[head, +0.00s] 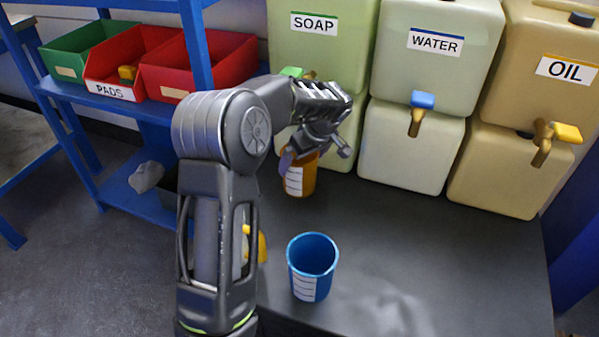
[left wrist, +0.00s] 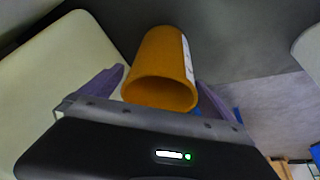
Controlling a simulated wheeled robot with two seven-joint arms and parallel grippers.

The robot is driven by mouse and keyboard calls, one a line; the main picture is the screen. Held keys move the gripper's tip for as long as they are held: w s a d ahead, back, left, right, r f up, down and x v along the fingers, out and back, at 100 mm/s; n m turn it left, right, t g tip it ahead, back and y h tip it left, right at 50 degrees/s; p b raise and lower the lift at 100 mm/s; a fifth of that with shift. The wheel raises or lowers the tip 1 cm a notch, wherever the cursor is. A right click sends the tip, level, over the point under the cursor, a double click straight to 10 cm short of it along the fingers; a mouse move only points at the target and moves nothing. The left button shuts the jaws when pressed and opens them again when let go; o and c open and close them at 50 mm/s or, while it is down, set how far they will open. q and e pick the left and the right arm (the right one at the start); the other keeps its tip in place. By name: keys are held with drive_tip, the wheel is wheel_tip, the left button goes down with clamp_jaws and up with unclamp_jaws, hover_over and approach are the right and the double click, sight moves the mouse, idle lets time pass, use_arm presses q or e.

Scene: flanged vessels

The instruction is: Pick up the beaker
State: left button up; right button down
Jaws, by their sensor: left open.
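An orange beaker (head: 301,178) with a white graduated label stands on the dark bench below the soap container. My left gripper (head: 300,154) is at its upper part, hiding some of its rim. In the left wrist view the orange beaker (left wrist: 165,72) lies between the two spread purple fingers, with its open mouth facing the camera. The gripper is open, and a gap shows beside the left finger. A blue beaker (head: 312,265) with a white label stands upright nearer the bench front. My right gripper is in neither view.
Containers labelled soap (head: 314,50), water (head: 436,50) and oil (head: 541,65) stand along the back, with taps. A yellow object (head: 261,246) is partly hidden behind my left arm. A blue shelf (head: 128,103) with red and green bins stands left. The bench's right part is clear.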

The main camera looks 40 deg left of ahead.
use_arm(q)
drive_tip(key=shift+f, duration=0.1)
drive_tip(key=x, duration=0.2)
drive_tip(key=b+x, duration=0.1)
drive_tip(key=x, duration=0.2)
drive_tip(key=shift+a, duration=0.3)
drive_tip(key=shift+c, duration=0.2)
idle(0.3)
drive_tip(key=c, duration=1.7)
drive_tip(key=shift+c, duration=0.2)
wheel_tip(320, 180, up, 2)
drive_tip(key=shift+r, duration=0.1)
drive_tip(key=s+d, duration=0.2)
drive_tip(key=d, duration=0.6)
drive_tip(key=s+d+r+p, duration=0.1)
drive_tip(key=s+d, duration=0.2)
drive_tip(key=d, duration=0.6)
drive_tip(key=shift+d+r, duration=0.15)
drive_tip(key=shift+r, duration=0.1)
